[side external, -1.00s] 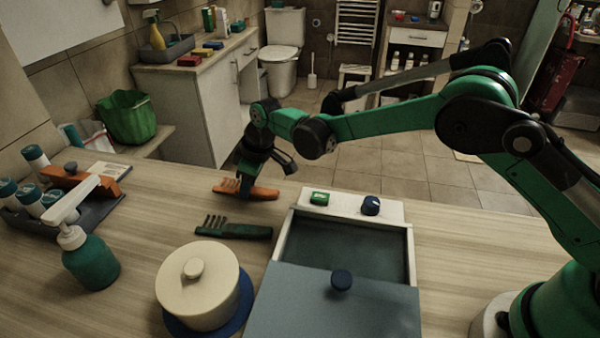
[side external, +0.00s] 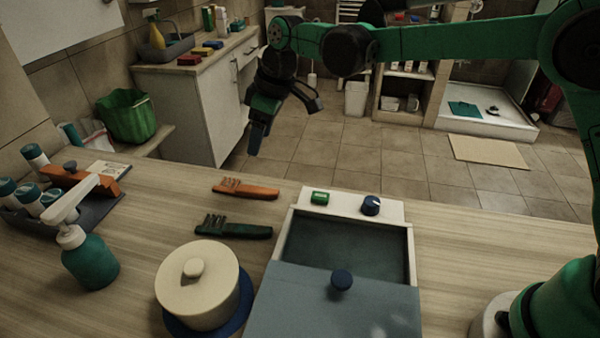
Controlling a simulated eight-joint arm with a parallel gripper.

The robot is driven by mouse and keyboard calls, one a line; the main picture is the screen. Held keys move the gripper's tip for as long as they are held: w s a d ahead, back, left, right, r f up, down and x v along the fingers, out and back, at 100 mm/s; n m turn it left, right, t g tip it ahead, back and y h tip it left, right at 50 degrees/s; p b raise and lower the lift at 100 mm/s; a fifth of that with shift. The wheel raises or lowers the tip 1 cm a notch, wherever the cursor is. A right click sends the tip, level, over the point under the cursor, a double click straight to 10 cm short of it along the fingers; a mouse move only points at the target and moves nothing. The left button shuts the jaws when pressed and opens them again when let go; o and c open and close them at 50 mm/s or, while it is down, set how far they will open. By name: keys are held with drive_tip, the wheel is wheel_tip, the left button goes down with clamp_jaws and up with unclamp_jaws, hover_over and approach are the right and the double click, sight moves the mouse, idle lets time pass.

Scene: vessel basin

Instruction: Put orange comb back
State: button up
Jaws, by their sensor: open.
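An orange comb (side external: 246,189) lies flat on the wooden counter, teeth toward the left. A dark green comb (side external: 234,228) lies in front of it. My gripper (side external: 257,138) is open and empty, raised above and behind the orange comb, apart from it, with its fingers pointing down. The lid has a dark blue knob (side external: 341,280) and is partly open. The part of the box's inside that shows looks empty.
A round cream pot (side external: 200,287) stands on a blue base at the front. A teal pump bottle (side external: 90,262) and a dark tray (side external: 85,222) with several bottles are at the left. A green button (side external: 320,198) and blue dial (side external: 370,205) sit behind the box opening.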

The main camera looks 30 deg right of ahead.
drive_tip(key=s+d+r+m+t+h, duration=0.1)
drive_tip(key=s+d+r+m+t, duration=0.1)
drive_tip(key=s+d+r+m, duration=0.45)
drive_tip(key=s+d+f+m+t+h, duration=0.1)
drive_tip(key=s+d+f+m+t, duration=0.1)
drive_tip(key=s+d+f, duration=0.2)
drive_tip(key=shift+s+d+f+t, duration=0.35)
drive_tip(key=shift+s+d, duration=1.35)
drive_tip(key=shift+s, duration=2.25)
drive_tip(key=shift+m, duration=0.25)
